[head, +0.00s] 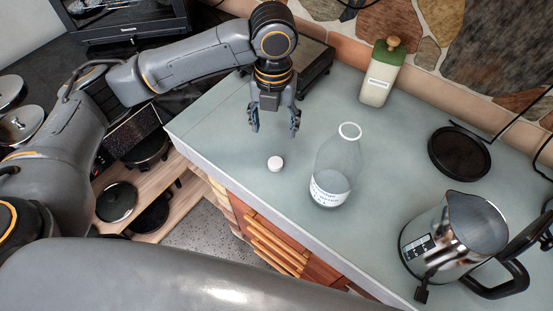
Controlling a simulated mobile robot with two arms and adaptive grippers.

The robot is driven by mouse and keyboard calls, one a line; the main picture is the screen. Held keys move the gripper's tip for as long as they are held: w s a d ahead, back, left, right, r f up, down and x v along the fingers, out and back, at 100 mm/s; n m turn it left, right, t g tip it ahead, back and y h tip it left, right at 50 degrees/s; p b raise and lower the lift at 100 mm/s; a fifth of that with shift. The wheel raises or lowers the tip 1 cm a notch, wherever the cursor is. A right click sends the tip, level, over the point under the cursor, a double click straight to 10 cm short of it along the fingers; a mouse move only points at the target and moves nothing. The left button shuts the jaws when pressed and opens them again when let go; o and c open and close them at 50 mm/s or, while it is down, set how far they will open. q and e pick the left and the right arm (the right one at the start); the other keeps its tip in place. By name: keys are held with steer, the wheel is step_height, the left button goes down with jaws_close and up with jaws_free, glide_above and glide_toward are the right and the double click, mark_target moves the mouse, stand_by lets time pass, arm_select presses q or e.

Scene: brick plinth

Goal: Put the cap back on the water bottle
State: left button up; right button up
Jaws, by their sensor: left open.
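The water bottle (333,170) is clear, with a white label low on its side and a white rim around its open mouth. It stands upright on the grey-green counter. The small white cap (275,163) lies on the counter to the left of the bottle, apart from it. My left gripper (273,131) is open and empty, fingers pointing down, above and behind the cap in the picture and left of the bottle's mouth. My right gripper is not in view.
A steel kettle (452,240) stands at the right front and a round black base (459,153) behind it. A green and cream bottle with a wooden stopper (380,75) stands by the stone wall. A dark appliance (315,62) sits behind my left gripper. The counter's front edge (250,213) is close to the cap.

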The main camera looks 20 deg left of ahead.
arm_select(q)
steer(key=p, duration=0.1)
glide_above(275, 163)
step_height(275, 163, down, 8)
steer(key=shift+a+r, duration=0.1)
steer(key=shift+w+f, duration=0.1)
steer(key=shift+f, duration=0.3)
steer(key=shift+f+p, duration=0.2)
steer(key=shift+p, duration=0.2)
step_height(275, 163, down, 4)
steer(key=shift+r+p, duration=0.15)
steer(key=shift+p, duration=0.6)
steer(key=shift+f, duration=0.55)
